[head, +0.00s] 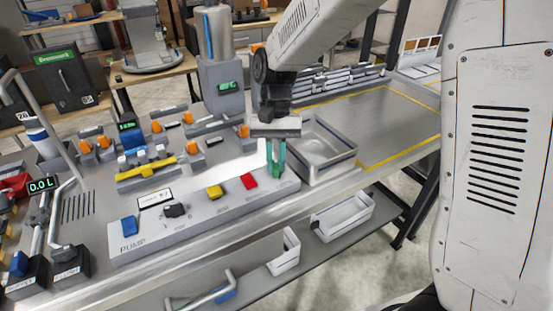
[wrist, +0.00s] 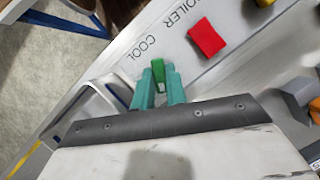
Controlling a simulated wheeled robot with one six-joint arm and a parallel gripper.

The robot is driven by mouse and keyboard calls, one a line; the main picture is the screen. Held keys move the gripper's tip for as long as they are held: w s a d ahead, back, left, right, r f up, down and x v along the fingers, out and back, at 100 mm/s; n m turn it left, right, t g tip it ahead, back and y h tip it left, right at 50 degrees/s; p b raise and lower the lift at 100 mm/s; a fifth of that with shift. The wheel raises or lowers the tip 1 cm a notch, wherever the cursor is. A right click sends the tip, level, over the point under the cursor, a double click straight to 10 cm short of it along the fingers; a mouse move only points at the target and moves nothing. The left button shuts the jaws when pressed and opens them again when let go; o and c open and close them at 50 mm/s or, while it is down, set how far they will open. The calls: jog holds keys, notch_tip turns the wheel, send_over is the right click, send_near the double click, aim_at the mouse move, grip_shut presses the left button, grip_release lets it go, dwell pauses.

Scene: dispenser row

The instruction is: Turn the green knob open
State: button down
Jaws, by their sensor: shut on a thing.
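The green knob (wrist: 158,70) is at the end of the control panel, beside the printed word COOL in the wrist view. My gripper (head: 276,170) points down at the panel's right end, and its teal fingers are shut on the knob, one on each side. The fingers (wrist: 158,78) hide parts of the knob in the wrist view. In the head view the knob is hard to tell apart from the fingers. I cannot tell how far it is turned.
On the same panel (head: 190,228) are a red knob (head: 249,181), a yellow knob (head: 215,191), a black knob (head: 175,210) and a blue knob (head: 129,225). A metal tray (head: 340,166) stands close right of my gripper. Orange-topped fittings and a steel cylinder (head: 214,35) are behind.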

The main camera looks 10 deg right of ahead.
jog(key=n+h, duration=0.2)
jog(key=n, duration=0.3)
jog(key=shift+a, duration=0.15)
jog(key=shift+n, duration=0.4)
jog(key=c, duration=1.4)
grip_release()
jog(key=shift+c, duration=0.2)
jog(key=v, duration=0.7)
jog(key=shift+a+r, duration=0.15)
jog(key=shift+r, duration=0.2)
jog(key=shift+w, duration=0.2)
